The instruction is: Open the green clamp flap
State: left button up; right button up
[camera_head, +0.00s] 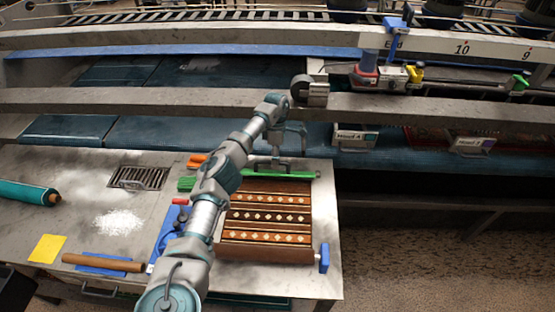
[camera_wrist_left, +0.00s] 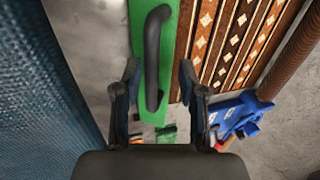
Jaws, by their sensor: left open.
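The green clamp flap (camera_head: 300,174) is a long green bar along the far edge of the patterned rug (camera_head: 265,226), lying flat. In the left wrist view the flap (camera_wrist_left: 176,40) carries a black curved handle (camera_wrist_left: 153,55). My left gripper (camera_head: 284,150) is over the flap, its arm crossing the workbench. In the left wrist view my open left gripper (camera_wrist_left: 158,75) has one finger on each side of the handle's lower part in the picture. I cannot tell whether the fingers touch it. My right gripper is not in view.
A green brush (camera_head: 187,184) and a blue tool (camera_head: 168,232) lie left of the rug. A blue clamp part (camera_head: 324,258) sits at its right corner. A teal roll (camera_head: 28,193), white powder (camera_head: 118,222) and a yellow cloth (camera_head: 47,248) lie further left. A grey rail (camera_head: 400,108) runs behind.

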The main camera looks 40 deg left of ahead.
pick_arm(q)
jog(key=v, duration=0.4)
jog(key=s+v, duration=0.1)
jog(key=v, duration=0.1)
jog(key=shift+r, duration=0.15)
jog(key=r, duration=0.1)
jog(key=d+r, duration=0.1)
jog(key=r, duration=0.1)
jog(key=shift+d+r, duration=0.35)
jog(key=shift+a, duration=0.1)
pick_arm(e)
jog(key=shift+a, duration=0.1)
